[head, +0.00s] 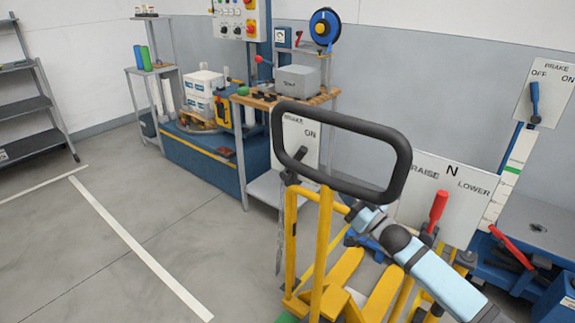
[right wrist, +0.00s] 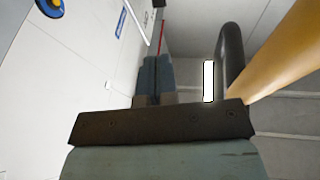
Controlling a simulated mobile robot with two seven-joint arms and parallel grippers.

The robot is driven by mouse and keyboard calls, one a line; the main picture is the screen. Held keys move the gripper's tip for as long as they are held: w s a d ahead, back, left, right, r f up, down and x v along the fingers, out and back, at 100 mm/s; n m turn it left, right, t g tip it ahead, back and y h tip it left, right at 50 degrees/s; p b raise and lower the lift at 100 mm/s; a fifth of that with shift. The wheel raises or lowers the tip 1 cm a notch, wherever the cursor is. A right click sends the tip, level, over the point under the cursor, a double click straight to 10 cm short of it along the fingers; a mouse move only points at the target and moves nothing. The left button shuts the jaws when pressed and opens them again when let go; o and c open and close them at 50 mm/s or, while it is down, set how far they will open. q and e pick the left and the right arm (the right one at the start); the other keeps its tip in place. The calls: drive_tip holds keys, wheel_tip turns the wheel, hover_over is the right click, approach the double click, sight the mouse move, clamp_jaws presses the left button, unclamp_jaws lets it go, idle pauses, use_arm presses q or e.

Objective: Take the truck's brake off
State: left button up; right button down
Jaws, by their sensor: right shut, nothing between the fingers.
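The yellow truck (head: 328,270) stands at lower centre in the head view, with a black loop handle (head: 345,122) on top. Its white brake plate (head: 302,153) reads BRAKE and ON; the handle covers part of it. A dark lever (head: 292,168) on this plate leans up and right, towards ON. My right gripper (head: 352,211) is just below the loop handle, right of the brake lever and apart from it. In the right wrist view its fingers (right wrist: 152,72) are shut and empty, left of the black handle (right wrist: 231,58). My left gripper is out of view.
A RAISE/N/LOWER plate (head: 415,205) with a red lever (head: 437,211) stands beside my right arm. Another BRAKE plate (head: 553,85) with a blue lever (head: 535,99) is at far right. A workbench (head: 250,100) is behind. The floor (head: 90,250) at left is clear.

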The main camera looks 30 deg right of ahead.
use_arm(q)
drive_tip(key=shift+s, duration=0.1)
use_arm(e)
drive_tip(key=shift+w+r, duration=0.1)
drive_tip(key=shift+r, duration=0.05)
use_arm(q)
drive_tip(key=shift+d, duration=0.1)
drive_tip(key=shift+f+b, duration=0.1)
drive_tip(key=shift+b, duration=0.55)
use_arm(e)
drive_tip(key=x, duration=1.4)
